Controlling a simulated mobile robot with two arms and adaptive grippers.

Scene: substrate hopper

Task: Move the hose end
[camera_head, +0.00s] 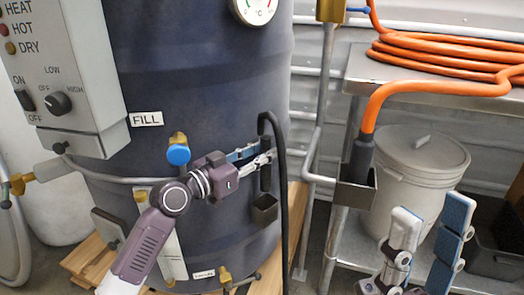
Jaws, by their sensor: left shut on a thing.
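A thin black hose (278,135) arches beside the dark drum and runs down to the floor. Its black end (265,179) hangs upright in my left gripper (264,158), which is shut on it in front of the drum. The fingers hide part of the hose end. A small black square holder (264,208) on the drum is just below the hose end; the end appears above its opening. My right gripper (431,222) is open and empty at the lower right, blue pads showing, in front of the bin.
The dark drum (200,90) carries a control box (60,60), valves and a FILL label. An orange hose (400,88) lies coiled on a metal cart, its dark end in a black holder (357,194). A lidded grey bin (415,165) stands on the lower shelf.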

